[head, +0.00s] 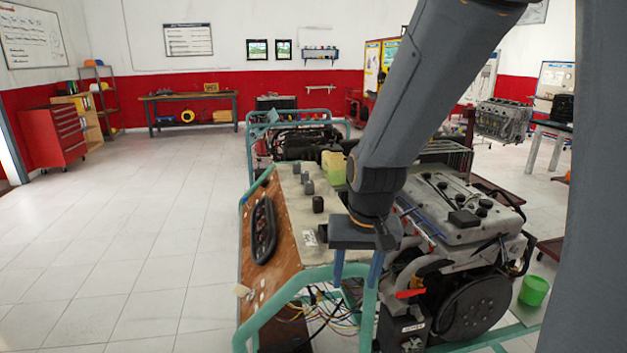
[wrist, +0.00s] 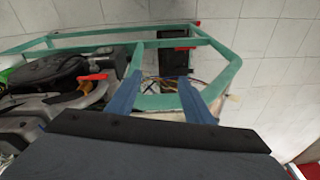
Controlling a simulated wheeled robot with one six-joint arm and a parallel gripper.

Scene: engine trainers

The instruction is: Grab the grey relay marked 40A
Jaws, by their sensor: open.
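Several small relay-like blocks stand in a row on the pale top of the engine trainer's panel (head: 285,228) in the head view. Two are small grey blocks near the back (head: 297,168) (head: 305,177), another is a grey block (head: 309,187), and the nearest is a darker, almost black block (head: 318,204). No 40A marking can be read on any of them. My gripper (head: 356,282) is open and empty, pointing down at the front of the trainer, nearer than the blocks. The wrist view shows its two blue fingers apart (wrist: 160,82), with no relay in sight.
A green tube frame (head: 300,280) surrounds the trainer, with loose coloured wires (head: 320,308) below the gripper. The engine (head: 455,225) stands close on the right. Open tiled floor lies left.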

